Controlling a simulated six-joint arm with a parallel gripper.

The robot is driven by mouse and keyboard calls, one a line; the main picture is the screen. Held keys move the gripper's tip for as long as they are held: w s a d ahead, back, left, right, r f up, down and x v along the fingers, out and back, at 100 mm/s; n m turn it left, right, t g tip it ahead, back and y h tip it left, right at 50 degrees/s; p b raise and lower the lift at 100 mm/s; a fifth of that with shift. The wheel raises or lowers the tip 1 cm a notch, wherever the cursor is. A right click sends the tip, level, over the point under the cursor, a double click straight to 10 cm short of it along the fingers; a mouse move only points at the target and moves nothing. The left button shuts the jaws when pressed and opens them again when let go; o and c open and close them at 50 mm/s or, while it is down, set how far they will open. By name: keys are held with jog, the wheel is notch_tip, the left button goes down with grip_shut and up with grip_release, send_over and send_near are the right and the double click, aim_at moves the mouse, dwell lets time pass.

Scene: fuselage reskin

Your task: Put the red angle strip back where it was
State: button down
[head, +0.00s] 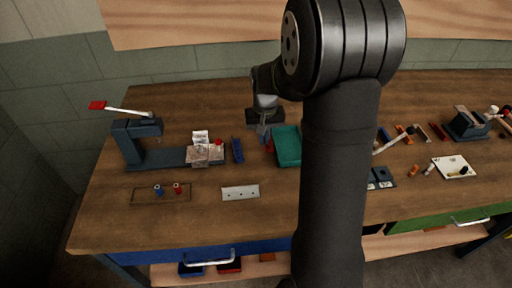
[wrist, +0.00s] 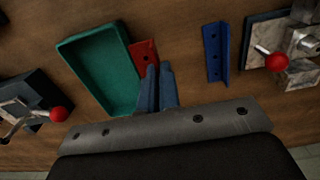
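The red angle strip (wrist: 142,55) lies along the right side of the green tray in the wrist view, with a dark hole showing in its flat face. My gripper (wrist: 158,70) is at the strip's near right edge, its two blue-grey fingers close together with only a narrow gap. The fingers appear shut on the strip's edge, though they hide that part. In the head view my gripper (head: 264,136) is low over the bench, left of the green tray (head: 288,147), and only a sliver of the red strip (head: 269,146) shows.
A blue angle strip (wrist: 216,52) lies to the right in the wrist view, apart from my gripper. A clamp fixture with a red knob (wrist: 274,61) stands beyond it. In the head view, a pale drilled plate (head: 240,192) lies on the bench, with bare wood around it.

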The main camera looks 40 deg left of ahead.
aim_at(256, 155)
jog(key=a+f, duration=0.1)
jog(key=a, duration=0.1)
jog(key=shift+s+a+f, duration=0.3)
jog(key=shift+s+f, duration=0.1)
jog(key=shift+f, duration=1.95)
jog(key=shift+f, duration=0.1)
jog(key=c, duration=1.7)
grip_release()
notch_tip(256, 155, up, 12)
jog(key=shift+r, duration=0.15)
